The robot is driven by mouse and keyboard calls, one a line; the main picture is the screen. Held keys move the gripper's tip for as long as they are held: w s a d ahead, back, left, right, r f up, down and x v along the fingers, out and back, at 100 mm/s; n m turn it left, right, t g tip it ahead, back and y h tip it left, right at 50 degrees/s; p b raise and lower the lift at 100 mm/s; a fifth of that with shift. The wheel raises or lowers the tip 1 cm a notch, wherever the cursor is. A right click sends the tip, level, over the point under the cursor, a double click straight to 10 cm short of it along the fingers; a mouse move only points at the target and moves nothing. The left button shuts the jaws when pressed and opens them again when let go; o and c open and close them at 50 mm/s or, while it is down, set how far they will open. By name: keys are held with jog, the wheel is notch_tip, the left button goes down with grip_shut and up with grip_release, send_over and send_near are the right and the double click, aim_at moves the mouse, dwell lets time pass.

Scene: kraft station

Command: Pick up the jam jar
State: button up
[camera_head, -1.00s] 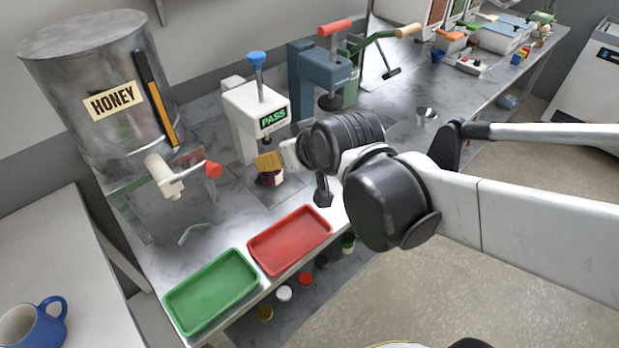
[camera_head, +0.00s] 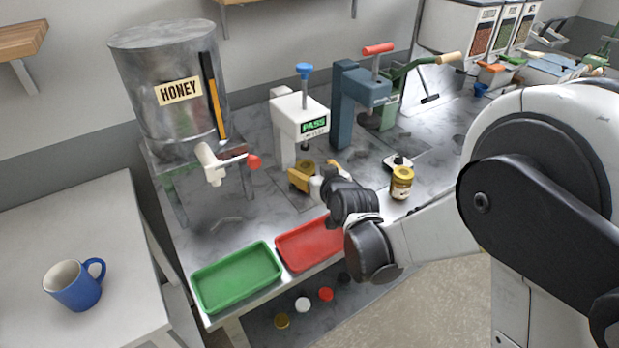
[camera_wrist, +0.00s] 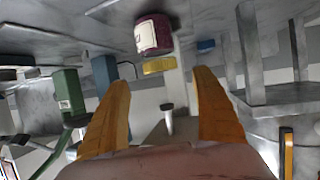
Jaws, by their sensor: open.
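The jam jar (camera_wrist: 153,35), dark red with a white label, shows at the top of the wrist view, which looks upside down. A yellow lid (camera_wrist: 160,66) shows at its end towards me. In the head view a yellow lid (camera_head: 306,165) shows beneath the plunger of the white press marked PASS (camera_head: 301,115); my gripper hides most of what is below. My gripper (camera_wrist: 162,78) is open, its two orange-yellow fingers spread and empty, with the jar ahead of them. In the head view my gripper (camera_head: 303,180) is in front of the press.
Another yellow-lidded jar (camera_head: 401,184) stands right of my gripper. A blue press (camera_head: 362,95) is behind. Green (camera_head: 236,277) and red (camera_head: 308,244) trays lie at the front edge. The honey tank (camera_head: 172,95) with its tap (camera_head: 225,163) stands left.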

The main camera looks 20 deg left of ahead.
aim_at(306, 167)
jog(key=x, duration=0.2)
jog(key=b+x, duration=0.1)
jog(key=x, duration=0.1)
jog(key=b+x, duration=0.1)
jog(key=x, duration=0.1)
jog(key=shift+f, duration=0.35)
jog(key=shift+s+r, duration=0.1)
jog(key=c, duration=1.5)
